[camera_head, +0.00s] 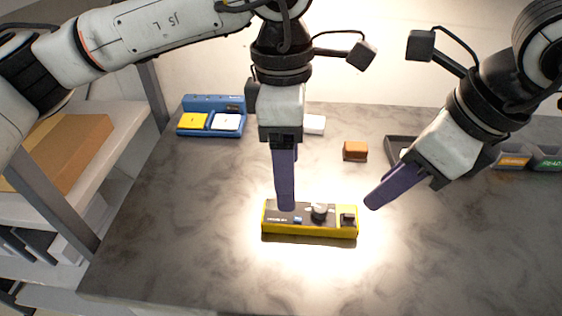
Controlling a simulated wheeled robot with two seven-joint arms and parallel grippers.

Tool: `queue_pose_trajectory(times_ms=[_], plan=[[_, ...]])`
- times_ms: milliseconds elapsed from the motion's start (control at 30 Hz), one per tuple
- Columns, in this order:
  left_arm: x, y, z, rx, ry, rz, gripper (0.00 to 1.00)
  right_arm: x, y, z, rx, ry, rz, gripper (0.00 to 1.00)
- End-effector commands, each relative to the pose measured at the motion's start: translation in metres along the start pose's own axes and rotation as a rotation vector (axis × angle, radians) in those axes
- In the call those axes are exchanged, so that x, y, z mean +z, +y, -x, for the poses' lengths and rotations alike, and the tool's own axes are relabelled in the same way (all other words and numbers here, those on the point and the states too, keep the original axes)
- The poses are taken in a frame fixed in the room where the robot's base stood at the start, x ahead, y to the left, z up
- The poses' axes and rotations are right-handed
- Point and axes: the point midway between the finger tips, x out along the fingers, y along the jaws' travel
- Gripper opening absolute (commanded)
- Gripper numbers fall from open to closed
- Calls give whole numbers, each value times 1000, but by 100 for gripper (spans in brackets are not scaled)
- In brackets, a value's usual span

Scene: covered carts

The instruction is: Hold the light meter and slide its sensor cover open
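The light meter (310,233) is a long yellow body with a dark top face, lying flat on the table in a bright patch of light. Its top carries a small blue part (298,220), a round light-coloured knob or dome (320,212), and a dark and yellow piece (348,218) at its right end. I cannot tell which part is the sensor cover. My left gripper (286,207) points down over the meter's left part; its fingers overlap in view, and contact is unclear. My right gripper (372,206) is angled down-left, just right of the meter and apart from it, its fingers seen edge-on.
A white block (314,125) and an orange-brown block (355,151) lie behind the meter. The table's front is clear. A shelf with a cardboard box (62,150) is at left.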

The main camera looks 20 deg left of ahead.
Motion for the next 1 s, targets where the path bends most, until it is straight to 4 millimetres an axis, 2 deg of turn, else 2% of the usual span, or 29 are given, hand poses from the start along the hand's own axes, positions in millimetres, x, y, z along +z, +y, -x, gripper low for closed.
queue_pose_trajectory(times_ms=[100, 267, 500, 700, 1000], plan=[[-11, 10, -7, 31, 47, -9, 69, 0, 0, 0, 0, 0, 0, 31], [-14, 12, -23, 34, 57, -13, 69, 0, 0, 0, 0, 0, 0, 31], [-16, 12, -66, 32, 56, -12, 69, 0, 0, 0, 0, 0, 0, 31], [-17, 14, -94, 34, 54, -11, 69, 0, 0, 0, 0, 0, 0, 31], [-17, 14, -109, 35, 53, -11, 69, 0, 0, 0, 0, 0, 0, 31]])
